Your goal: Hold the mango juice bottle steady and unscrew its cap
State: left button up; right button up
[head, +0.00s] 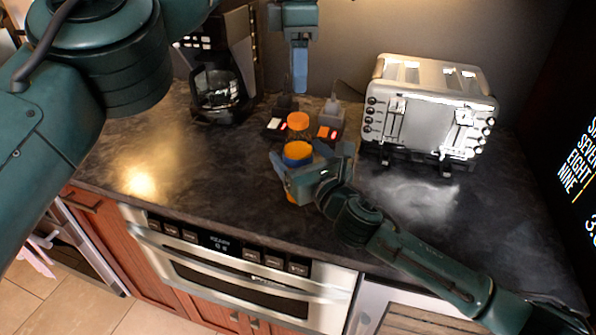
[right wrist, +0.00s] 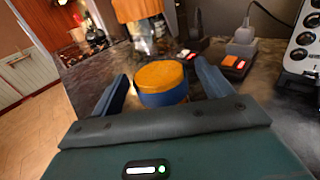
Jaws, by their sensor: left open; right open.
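A bottle with an orange top and a blue band (head: 298,152) stands on the dark counter. In the right wrist view this bottle (right wrist: 162,85) is between the two blue fingers, with a gap visible on each side. My right gripper (head: 297,165) is open around it and hides most of its body. A second bottle with an orange cap (head: 298,121) stands just behind it; its orange label also shows in the right wrist view (right wrist: 138,9). I cannot read which is mango juice. My left gripper (head: 300,68) is open and empty, pointing down above and behind both bottles.
A silver toaster (head: 428,115) stands at the right and a coffee maker (head: 222,80) at the back left. Plugs and lit red switches (head: 328,132) lie close behind the bottles. The counter (head: 190,175) is clear at left, above a microwave drawer (head: 240,285).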

aim_at(298, 117)
jog(key=shift+x, duration=1.4)
jog(key=c, duration=1.7)
pick_arm(q)
jog(key=m, duration=0.5)
pick_arm(e)
grip_shut()
pick_arm(q)
jog(key=m, duration=0.6)
jog(key=shift+m, duration=0.4)
jog(key=m, duration=1)
jog(key=shift+m, duration=0.3)
jog(key=shift+f, duration=4)
jog(key=shift+c, duration=0.2)
